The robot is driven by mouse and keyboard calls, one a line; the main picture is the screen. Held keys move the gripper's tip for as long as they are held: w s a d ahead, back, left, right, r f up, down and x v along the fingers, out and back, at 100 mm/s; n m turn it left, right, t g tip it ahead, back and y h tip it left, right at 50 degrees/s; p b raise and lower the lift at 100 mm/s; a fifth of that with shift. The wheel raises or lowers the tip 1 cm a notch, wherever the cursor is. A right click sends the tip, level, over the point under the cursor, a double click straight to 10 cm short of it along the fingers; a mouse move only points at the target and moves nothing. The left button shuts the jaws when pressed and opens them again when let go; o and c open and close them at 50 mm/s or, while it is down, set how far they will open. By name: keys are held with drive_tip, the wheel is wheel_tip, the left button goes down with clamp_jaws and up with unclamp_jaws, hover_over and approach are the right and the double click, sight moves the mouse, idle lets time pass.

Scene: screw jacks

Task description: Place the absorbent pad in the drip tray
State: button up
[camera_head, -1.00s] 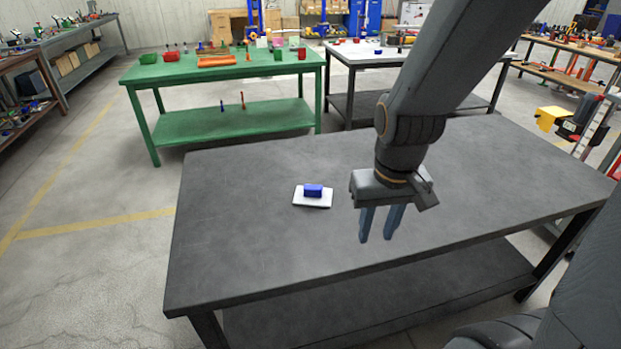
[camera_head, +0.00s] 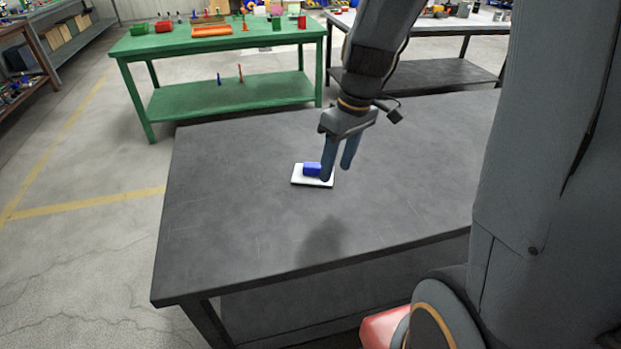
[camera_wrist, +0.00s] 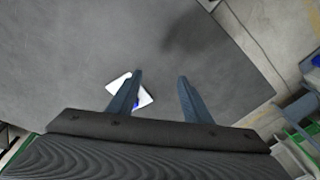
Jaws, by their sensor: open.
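A flat white slab (camera_head: 299,182) lies on the dark grey table, with a small blue block (camera_head: 312,169) on top of it. The slab looks like the absorbent pad, but I cannot be sure. My gripper (camera_head: 336,173) is open, its two fingers pointing down beside the slab's right edge in the head view. In the wrist view, the slab (camera_wrist: 118,84) lies by the left finger of my gripper (camera_wrist: 160,75), which hides part of it and of the blue block. Nothing is between the fingers. I cannot pick out a drip tray for certain.
The dark table (camera_head: 230,235) is otherwise clear around the slab. A green workbench (camera_head: 215,45) with bins and tools stands behind it. Another bench (camera_head: 430,65) with a light top is at the back right. Open floor (camera_head: 85,235) lies to the left.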

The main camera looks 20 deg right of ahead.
sight(313, 165)
drive_tip(key=w+d+f+n+y+b, duration=0.1)
drive_tip(key=w+f+n+b, duration=0.1)
drive_tip(key=w+n, duration=0.35)
drive_tip(key=w+d+f+n+y+b, duration=0.1)
drive_tip(key=w+d+n+b, duration=0.1)
drive_tip(key=w, duration=0.6)
drive_tip(key=shift+t+y, duration=0.3)
drive_tip(key=shift+t, duration=0.1)
drive_tip(key=shift+a+p+x, duration=0.2)
drive_tip(key=shift+p+x, duration=0.5)
drive_tip(key=shift+x, duration=1.35)
drive_tip(key=shift+a+p+x, duration=0.2)
drive_tip(key=shift+p+x, duration=0.5)
drive_tip(key=shift+x, duration=1.3)
drive_tip(key=shift+r, duration=0.15)
clamp_jaws()
drive_tip(key=shift+r, duration=0.1)
